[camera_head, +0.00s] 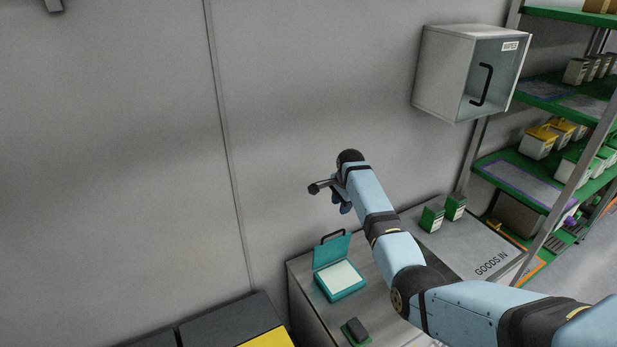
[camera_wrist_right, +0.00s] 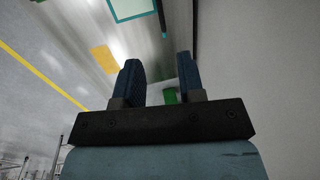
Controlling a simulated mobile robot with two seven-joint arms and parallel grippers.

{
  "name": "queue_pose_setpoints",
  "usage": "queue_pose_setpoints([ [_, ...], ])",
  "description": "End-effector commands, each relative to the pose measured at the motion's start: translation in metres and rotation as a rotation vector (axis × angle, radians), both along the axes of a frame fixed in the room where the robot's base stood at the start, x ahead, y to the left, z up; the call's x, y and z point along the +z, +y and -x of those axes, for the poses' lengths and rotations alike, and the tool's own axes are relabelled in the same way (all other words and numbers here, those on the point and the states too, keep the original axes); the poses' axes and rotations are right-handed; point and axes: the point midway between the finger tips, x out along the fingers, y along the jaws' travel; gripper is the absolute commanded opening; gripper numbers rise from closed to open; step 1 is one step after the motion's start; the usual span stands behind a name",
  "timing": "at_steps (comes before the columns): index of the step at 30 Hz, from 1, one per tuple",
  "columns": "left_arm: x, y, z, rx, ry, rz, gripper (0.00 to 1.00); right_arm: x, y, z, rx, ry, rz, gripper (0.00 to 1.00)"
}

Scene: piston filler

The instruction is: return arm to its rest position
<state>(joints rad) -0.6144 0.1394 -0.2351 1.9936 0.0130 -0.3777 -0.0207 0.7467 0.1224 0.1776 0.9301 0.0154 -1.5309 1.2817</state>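My right arm is light blue and reaches up over the bench from the lower right in the head view. My right gripper (camera_head: 341,203) is at its far end, in front of the grey wall. In the right wrist view the two dark fingers of this gripper (camera_wrist_right: 157,82) stand apart, with nothing between them. My left gripper is not in the head view.
An open teal box (camera_head: 341,292) and a dark item on a green base (camera_head: 355,331) are on the bench below my arm. Two green-white cartons (camera_head: 432,218) stand near the GOODS IN mat (camera_head: 485,247). A wall cabinet (camera_head: 450,75) and green shelves (camera_head: 520,180) are at right.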

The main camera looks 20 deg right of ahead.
Motion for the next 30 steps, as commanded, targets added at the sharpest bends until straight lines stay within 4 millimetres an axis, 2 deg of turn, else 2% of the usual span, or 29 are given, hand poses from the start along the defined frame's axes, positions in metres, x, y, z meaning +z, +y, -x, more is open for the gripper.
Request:
queue_pose_setpoints([
  [5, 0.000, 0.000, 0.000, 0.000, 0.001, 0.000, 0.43, -0.003, 0.000, 0.002, 0.008, -0.003, 0.005, 0.36],
  [8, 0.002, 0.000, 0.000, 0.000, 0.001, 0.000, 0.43, -0.020, 0.001, 0.013, 0.058, -0.024, 0.038, 0.36],
  [11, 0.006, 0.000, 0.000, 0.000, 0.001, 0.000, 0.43, -0.050, 0.004, 0.035, 0.170, -0.070, 0.105, 0.36],
  [15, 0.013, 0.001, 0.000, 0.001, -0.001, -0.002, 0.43, -0.095, 0.018, 0.083, 0.402, -0.163, 0.229, 0.36],
  [17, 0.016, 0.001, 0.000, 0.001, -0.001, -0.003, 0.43, -0.109, 0.028, 0.105, 0.510, -0.205, 0.281, 0.36],
  [21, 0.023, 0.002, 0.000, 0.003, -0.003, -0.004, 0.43, -0.135, 0.059, 0.163, 0.760, -0.304, 0.390, 0.36],
  [25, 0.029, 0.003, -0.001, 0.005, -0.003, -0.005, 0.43, -0.145, 0.096, 0.225, 0.985, -0.403, 0.478, 0.36],
  [30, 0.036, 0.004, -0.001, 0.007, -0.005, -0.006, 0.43, -0.135, 0.150, 0.312, 1.247, -0.554, 0.584, 0.36],
])
